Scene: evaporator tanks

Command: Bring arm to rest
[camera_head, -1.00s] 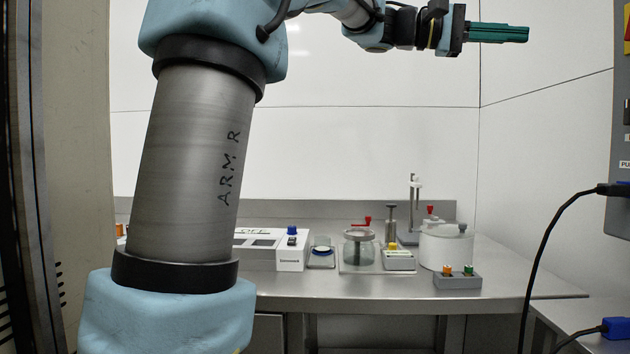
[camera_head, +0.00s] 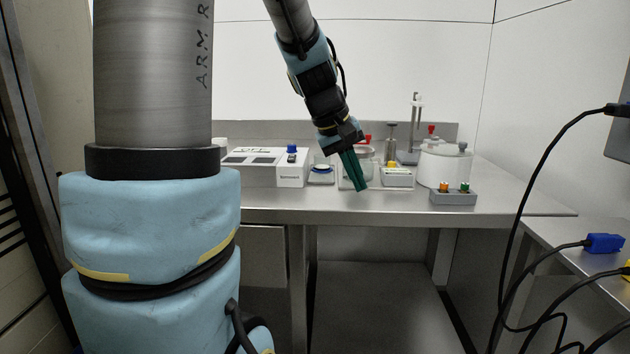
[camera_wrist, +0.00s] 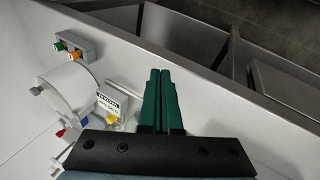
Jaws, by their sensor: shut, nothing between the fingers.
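My gripper (camera_head: 354,171) has green fingers that lie close together, shut and empty. In the head view it hangs tilted downward in front of the steel bench (camera_head: 330,216), and its fingers cover part of a glass jar behind them. In the wrist view the green fingers (camera_wrist: 159,76) lie side by side with only a thin line between them. My upper arm comes down from the top of the head view. I cannot tell how far the fingertips are from the bench.
On the bench stand a white box (camera_head: 292,168), a small scale (camera_head: 321,174), a yellow-topped device (camera_head: 397,177), a white tank (camera_head: 445,165) and a grey button box (camera_head: 453,197). Black cables (camera_head: 520,230) hang at the right. A lower side table (camera_head: 590,232) holds a blue plug (camera_head: 604,243).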

